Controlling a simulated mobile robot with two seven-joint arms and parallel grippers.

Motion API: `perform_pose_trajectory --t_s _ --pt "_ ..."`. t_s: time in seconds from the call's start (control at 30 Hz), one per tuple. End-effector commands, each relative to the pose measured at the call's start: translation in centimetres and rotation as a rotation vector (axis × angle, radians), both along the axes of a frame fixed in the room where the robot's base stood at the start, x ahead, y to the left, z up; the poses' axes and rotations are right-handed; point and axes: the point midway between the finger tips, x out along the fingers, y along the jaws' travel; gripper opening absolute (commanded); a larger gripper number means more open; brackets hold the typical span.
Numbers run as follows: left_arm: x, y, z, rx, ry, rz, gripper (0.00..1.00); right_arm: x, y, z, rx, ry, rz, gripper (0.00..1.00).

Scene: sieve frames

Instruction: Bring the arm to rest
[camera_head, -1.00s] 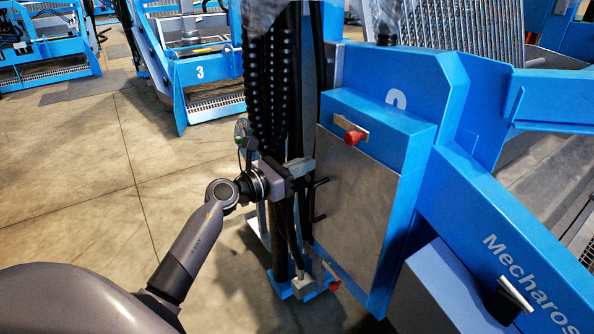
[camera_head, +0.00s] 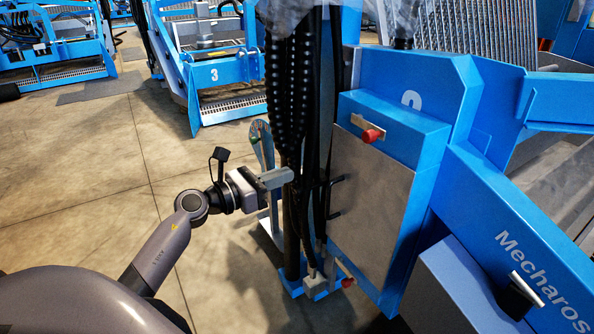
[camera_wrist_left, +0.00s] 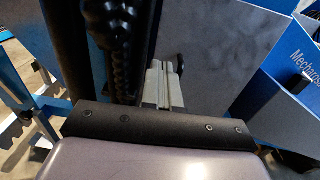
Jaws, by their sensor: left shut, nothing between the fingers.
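My left gripper (camera_head: 278,178) is in front of the black hoses on the blue machine's left side. Its grey fingers are closed together with nothing between them. The left wrist view also shows the closed fingers (camera_wrist_left: 163,88), pointing toward the machine's grey panel, with a thick black hose just to their left. I cannot tell whether the fingertips touch the hoses. My left arm (camera_head: 165,250) comes in from the lower left, bent at the wrist. The right gripper is not in view.
The blue machine (camera_head: 395,120) with a grey cabinet door (camera_head: 368,190) and red knobs (camera_head: 372,135) fills the right. Black hoses (camera_head: 292,110) hang along its left side. Another blue machine marked 3 (camera_head: 215,75) stands behind. The concrete floor (camera_head: 75,180) at left is clear.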

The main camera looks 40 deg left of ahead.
Motion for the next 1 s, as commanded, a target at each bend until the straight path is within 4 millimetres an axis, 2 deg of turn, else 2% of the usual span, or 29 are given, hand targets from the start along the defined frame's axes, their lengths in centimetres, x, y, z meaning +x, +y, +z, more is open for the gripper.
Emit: perform_pose_trajectory --t_s 0.1,0.3,0.6,0.73,0.87,1.0 --pt "-1.7 0.7 -0.1 0.002 0.002 -0.001 0.0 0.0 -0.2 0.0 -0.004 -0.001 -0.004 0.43" --pt "-3.3 1.3 -0.1 0.002 0.002 -0.001 0.0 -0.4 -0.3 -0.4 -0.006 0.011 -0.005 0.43" --pt "-3.7 1.5 0.0 0.001 0.0 -0.001 0.0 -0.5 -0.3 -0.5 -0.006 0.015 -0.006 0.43" --pt "-3.8 1.2 0.5 -0.042 0.006 -0.003 0.0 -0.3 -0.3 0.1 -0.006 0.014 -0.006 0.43" --pt "-4.3 -0.3 2.0 -0.247 0.035 -0.005 0.0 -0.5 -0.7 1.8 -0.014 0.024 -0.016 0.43" --pt "-5.4 -2.2 3.8 -0.638 0.109 0.014 0.0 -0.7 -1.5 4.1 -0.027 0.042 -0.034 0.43"
